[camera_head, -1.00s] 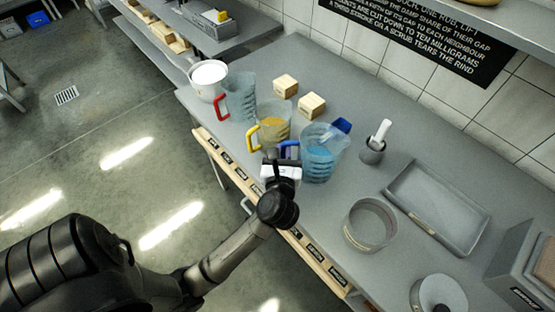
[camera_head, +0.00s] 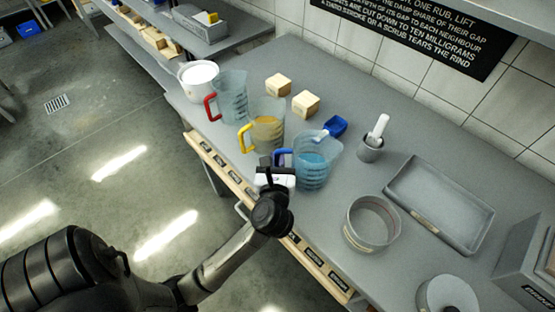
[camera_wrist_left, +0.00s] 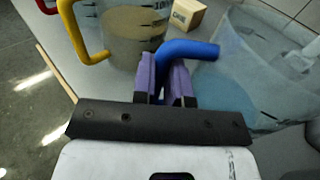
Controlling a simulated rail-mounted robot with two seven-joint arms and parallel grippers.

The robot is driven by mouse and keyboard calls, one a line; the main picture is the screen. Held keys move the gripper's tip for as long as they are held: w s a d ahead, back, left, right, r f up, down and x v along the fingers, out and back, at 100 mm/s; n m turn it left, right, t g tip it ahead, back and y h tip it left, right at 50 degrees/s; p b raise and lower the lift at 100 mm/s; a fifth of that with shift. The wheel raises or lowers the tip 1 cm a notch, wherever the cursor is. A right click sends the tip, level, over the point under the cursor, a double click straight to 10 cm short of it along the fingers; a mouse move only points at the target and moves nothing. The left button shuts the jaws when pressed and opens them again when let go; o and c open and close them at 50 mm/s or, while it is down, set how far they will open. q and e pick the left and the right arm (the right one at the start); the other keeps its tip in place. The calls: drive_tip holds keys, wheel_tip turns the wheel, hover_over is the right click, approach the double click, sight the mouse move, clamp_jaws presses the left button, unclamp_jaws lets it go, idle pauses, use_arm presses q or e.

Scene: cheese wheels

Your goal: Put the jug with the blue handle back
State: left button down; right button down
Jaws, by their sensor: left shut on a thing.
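The jug with the blue handle (camera_head: 313,172) is a clear measuring jug with blue liquid, over the bench's front part, upright in the head view. I cannot tell whether its base touches the bench. My left gripper (camera_head: 282,160) is shut on its blue handle. In the left wrist view, the purple fingers (camera_wrist_left: 164,78) pinch the handle (camera_wrist_left: 190,48), with the jug's clear wall (camera_wrist_left: 235,75) to the right. A yellow-handled jug (camera_head: 266,127) with yellowish contents and a red-handled jug (camera_head: 233,97) stand in line to the left. My right gripper is out of view.
A blue scoop (camera_head: 335,126) lies behind the jug. Two pale blocks (camera_head: 306,104) stand farther back. A mortar with pestle (camera_head: 371,149), a round sieve-like ring (camera_head: 371,224) and a grey tray (camera_head: 438,210) are to the right. A white bucket (camera_head: 199,80) stands far left.

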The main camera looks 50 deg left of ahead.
use_arm(q)
drive_tip(key=shift+f, duration=0.1)
drive_tip(key=c, duration=1.1)
unclamp_jaws()
drive_tip(key=shift+c, duration=0.2)
